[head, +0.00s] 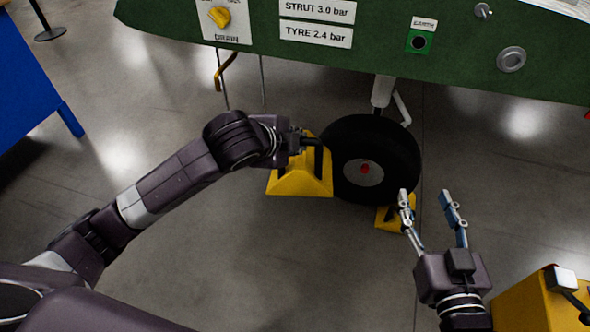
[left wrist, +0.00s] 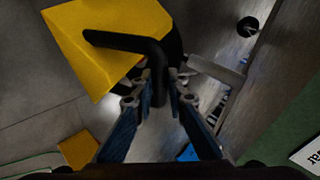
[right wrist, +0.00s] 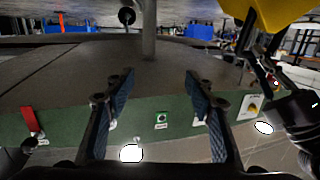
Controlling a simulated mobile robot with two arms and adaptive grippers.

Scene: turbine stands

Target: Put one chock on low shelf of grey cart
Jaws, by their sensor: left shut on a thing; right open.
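My left gripper (head: 302,146) is shut on the black handle of a yellow chock (head: 290,182), left of the black wheel (head: 372,160). In the left wrist view the chock (left wrist: 110,45) fills the upper left, with its handle between the fingers (left wrist: 158,90). I cannot tell if it is clear of the floor. A second yellow chock (head: 386,222) sits at the wheel's lower right, partly hidden by my right gripper (head: 430,197). That gripper is open and empty; its fingers also show apart in the right wrist view (right wrist: 158,80). I see no grey cart.
The green body (head: 380,65) with labels overhangs the wheel. A blue object (head: 30,85) stands at the left. A yellow object (head: 530,305) with a black and white fitting is at the lower right. The grey floor between my arms is clear.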

